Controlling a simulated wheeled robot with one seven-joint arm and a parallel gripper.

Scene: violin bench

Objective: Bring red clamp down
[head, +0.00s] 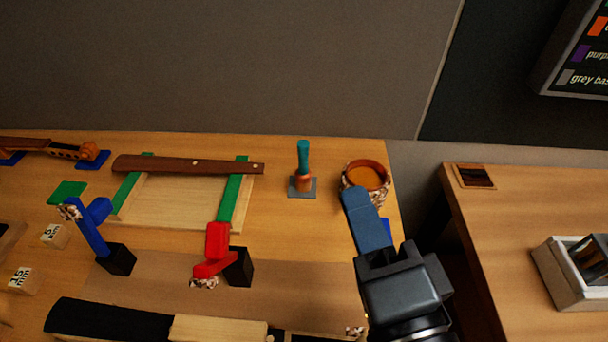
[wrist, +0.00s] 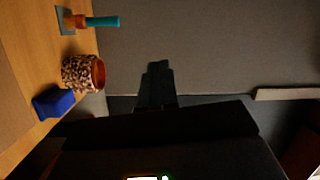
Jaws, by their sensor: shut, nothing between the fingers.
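The red clamp (head: 217,240) stands beside the front end of the right green strip in the head view. It has an upright red part, a lower slanted red bar, a black base block (head: 240,267) and a speckled pad at its lower end. It is not in the wrist view. My gripper (head: 356,194) is well to the right of it, its fingers shut and empty, overlapping the speckled cup in the head view. The fingers (wrist: 157,68) also show, together, in the wrist view. I cannot tell whether they touch the cup.
A speckled cup (head: 365,176) with orange inside also shows in the wrist view (wrist: 85,74). A teal-handled tool (head: 303,160) stands left of it. A blue clamp (head: 92,225) stands left of the red one. A dark fingerboard (head: 185,164) lies behind. A blue block (wrist: 55,102) is near the cup.

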